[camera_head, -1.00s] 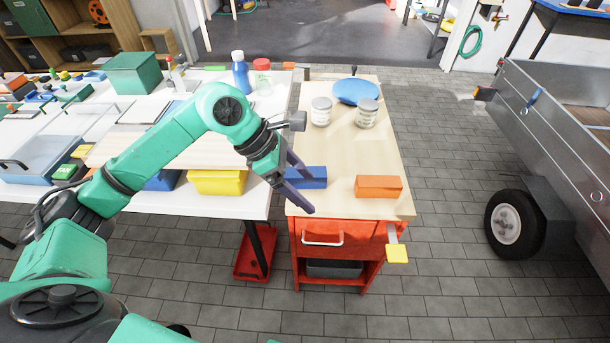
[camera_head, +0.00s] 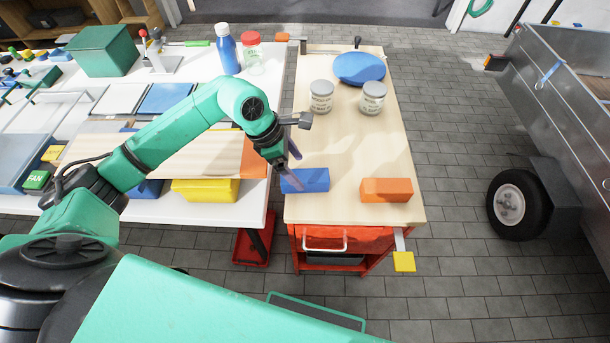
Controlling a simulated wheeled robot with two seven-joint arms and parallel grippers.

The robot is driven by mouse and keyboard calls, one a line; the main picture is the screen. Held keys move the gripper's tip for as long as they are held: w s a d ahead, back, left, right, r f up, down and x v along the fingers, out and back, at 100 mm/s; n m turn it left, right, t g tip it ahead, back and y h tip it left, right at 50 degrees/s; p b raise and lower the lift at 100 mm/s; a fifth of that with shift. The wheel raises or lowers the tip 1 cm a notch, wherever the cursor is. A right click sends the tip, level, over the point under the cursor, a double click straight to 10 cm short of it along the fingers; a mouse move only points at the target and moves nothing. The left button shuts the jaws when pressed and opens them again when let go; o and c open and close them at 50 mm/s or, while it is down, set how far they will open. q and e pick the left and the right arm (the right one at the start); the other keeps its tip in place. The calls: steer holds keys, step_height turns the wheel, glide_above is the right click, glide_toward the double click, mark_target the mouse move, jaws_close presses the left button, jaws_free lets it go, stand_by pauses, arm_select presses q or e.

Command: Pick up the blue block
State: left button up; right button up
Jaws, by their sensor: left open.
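The blue block (camera_head: 312,180) lies on the light wooden top of the red cart, near its front left edge. My left gripper (camera_head: 294,170) is open at the block's left end, with its fingers pointing down toward the cart. One finger overlaps the block in the picture; I cannot tell whether it touches. The block's left end is partly hidden by the fingers. My right gripper is not in view.
An orange block (camera_head: 386,190) lies to the right on the wooden top (camera_head: 350,142). Two lidded jars (camera_head: 321,97) (camera_head: 373,98) and a blue disc (camera_head: 359,68) stand behind. A white table (camera_head: 240,205) with a yellow bin (camera_head: 205,190) is at left.

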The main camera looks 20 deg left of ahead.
mark_target(303, 175)
arm_select(q)
steer(key=p+x, duration=0.1)
steer(key=x, duration=0.4)
steer(key=shift+f+p, duration=0.2)
steer(key=shift+p, duration=0.15)
steer(key=shift+w+d+f, duration=0.1)
steer(key=shift+f, duration=0.1)
steer(key=c, duration=1.2)
jaws_close()
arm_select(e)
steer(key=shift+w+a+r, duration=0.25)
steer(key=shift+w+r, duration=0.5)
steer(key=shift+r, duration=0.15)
arm_select(q)
steer(key=shift+r, duration=0.1)
